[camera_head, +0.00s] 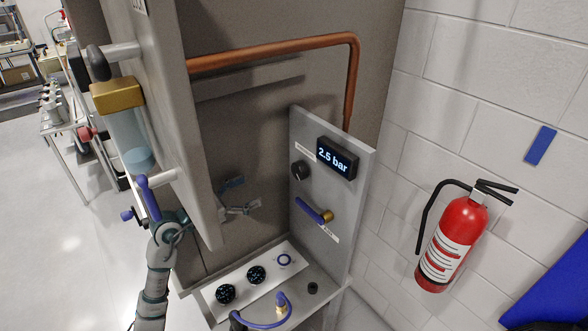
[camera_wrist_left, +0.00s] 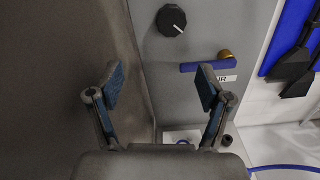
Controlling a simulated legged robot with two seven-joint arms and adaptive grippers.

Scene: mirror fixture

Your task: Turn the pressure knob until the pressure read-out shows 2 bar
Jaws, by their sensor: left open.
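The pressure read-out (camera_head: 338,158) on the grey panel (camera_head: 343,235) shows 2.5 bar. The black round pressure knob (camera_head: 300,170) sits left of and below the read-out. In the left wrist view the knob (camera_wrist_left: 171,20) is near the top, with a white pointer mark. My left gripper (camera_head: 250,194) reaches in behind the cabinet's front panel. It is open and empty, to the left of the knob and apart from it. In the left wrist view its two fingers (camera_wrist_left: 160,87) are spread, with the knob beyond and above them. My right gripper does not show.
A blue lever (camera_head: 310,210) with a brass fitting is below the knob. A low white panel (camera_head: 240,290) with dials and a blue hose is below. The cabinet's front panel (camera_head: 175,110) partly hides my left arm. A fire extinguisher (camera_head: 452,240) is at right.

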